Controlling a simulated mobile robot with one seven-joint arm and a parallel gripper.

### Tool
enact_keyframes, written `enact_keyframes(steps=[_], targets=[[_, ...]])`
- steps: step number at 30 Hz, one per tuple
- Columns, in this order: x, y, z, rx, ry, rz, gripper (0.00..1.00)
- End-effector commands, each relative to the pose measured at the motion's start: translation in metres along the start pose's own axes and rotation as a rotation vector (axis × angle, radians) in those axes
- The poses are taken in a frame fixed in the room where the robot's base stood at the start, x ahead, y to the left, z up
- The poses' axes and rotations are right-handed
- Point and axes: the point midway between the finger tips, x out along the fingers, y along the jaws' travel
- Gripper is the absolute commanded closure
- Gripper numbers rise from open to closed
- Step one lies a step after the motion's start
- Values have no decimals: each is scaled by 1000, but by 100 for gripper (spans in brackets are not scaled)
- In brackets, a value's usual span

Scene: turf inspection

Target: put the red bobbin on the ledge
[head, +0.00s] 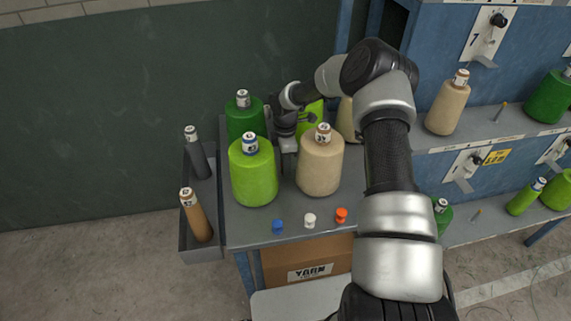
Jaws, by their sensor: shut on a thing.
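A small orange-red bobbin (341,215) stands near the front edge of the grey table, right of a small white one (309,220) and a small blue one (278,226). My gripper (289,158) points down farther back on the table, between large yarn cones. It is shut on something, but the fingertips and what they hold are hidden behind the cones. It is well apart from the orange-red bobbin. The blue rack at right has a grey shelf ledge (475,133); I cannot tell whether this is the task's ledge.
A light green cone (254,178) and a beige cone (320,165) stand close in front of my gripper. A dark green cone (246,118) is behind at left. A grey side tray (203,252) holds two slim tubes. My arm covers the table's right side.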

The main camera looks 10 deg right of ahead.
Motion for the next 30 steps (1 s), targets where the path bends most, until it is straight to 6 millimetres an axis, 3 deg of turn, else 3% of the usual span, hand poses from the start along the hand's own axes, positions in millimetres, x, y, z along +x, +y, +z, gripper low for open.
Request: enact_keyframes(steps=[7, 8, 11, 23, 30], targets=[[3, 0, 0, 0, 0, 0, 98], [2, 0, 0, 0, 0, 1, 73], [1, 0, 0, 0, 0, 0, 58], [-7, 1, 0, 1, -1, 2, 58], [-53, 1, 1, 1, -2, 4, 58]])
